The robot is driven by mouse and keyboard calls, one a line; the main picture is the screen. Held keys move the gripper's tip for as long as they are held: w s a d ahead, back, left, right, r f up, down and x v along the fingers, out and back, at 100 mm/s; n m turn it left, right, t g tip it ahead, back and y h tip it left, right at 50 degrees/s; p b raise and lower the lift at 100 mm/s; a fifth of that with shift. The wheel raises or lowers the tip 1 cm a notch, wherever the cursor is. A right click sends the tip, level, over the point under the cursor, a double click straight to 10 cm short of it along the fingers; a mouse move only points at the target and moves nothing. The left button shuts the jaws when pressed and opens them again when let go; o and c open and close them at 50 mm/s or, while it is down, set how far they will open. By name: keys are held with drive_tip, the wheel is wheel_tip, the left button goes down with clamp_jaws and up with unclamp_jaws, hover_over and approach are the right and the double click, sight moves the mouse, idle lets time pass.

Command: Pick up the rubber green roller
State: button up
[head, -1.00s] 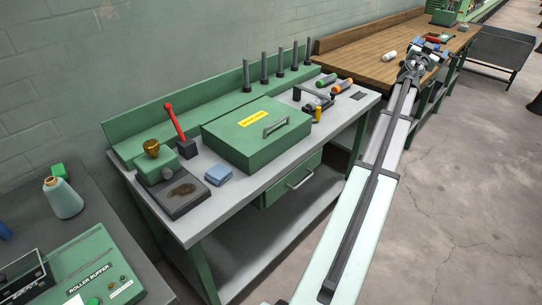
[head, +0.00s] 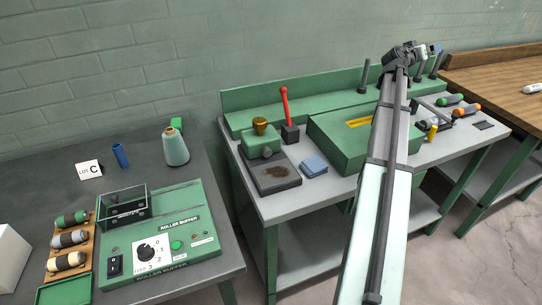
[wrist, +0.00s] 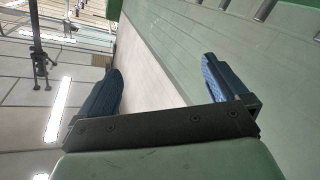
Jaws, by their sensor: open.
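A green roller (head: 72,219) with dark ends lies at the back of a wooden rack on the left bench. A second green-marked roller (head: 450,99) lies at the right of the middle bench, beside an orange one. I cannot tell from the pictures which is rubber. My gripper (head: 432,51) is high at the far end of my arm, near the wall behind the middle bench, far from the rack. In the wrist view my gripper (wrist: 162,85) has its blue fingers wide apart with nothing between them; neither roller shows there.
The wooden rack (head: 84,241) also holds a grey and a cream roller. The roller buffer (head: 190,222), a thread cone (head: 175,148) and a blue tube (head: 120,155) stand near it. A green case (head: 338,144) and upright posts are on the middle bench.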

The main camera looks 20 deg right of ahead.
drive_tip(key=w+a+f+n+t+y, duration=0.1)
drive_tip(key=w+a+n+y, duration=0.15)
drive_tip(key=w+a, duration=0.55)
drive_tip(key=w+a+f+n+t+y, duration=0.15)
drive_tip(key=w+a+n, duration=0.25)
drive_tip(key=a, duration=0.8)
drive_tip(key=w+a+f+n+y, duration=0.15)
drive_tip(key=w+a+n, duration=0.35)
drive_tip(key=a, duration=0.6)
drive_tip(key=w+a+f+n+y, duration=0.2)
drive_tip(key=w+a+n, duration=0.15)
drive_tip(key=a, duration=1.15)
drive_tip(key=w+a+f+n+y, duration=0.2)
drive_tip(key=a+n, duration=0.3)
drive_tip(key=a, duration=1)
drive_tip(key=n+g+y, duration=0.5)
drive_tip(key=n+y, duration=0.2)
drive_tip(key=n, duration=1.7)
hover_over(70, 216)
drive_tip(key=s, duration=0.4)
wheel_tip(70, 216, down, 6)
drive_tip(key=shift+h, duration=0.25)
drive_tip(key=shift+x, duration=6.45)
drive_tip(key=shift+w, duration=0.2)
drive_tip(key=shift+c, duration=0.5)
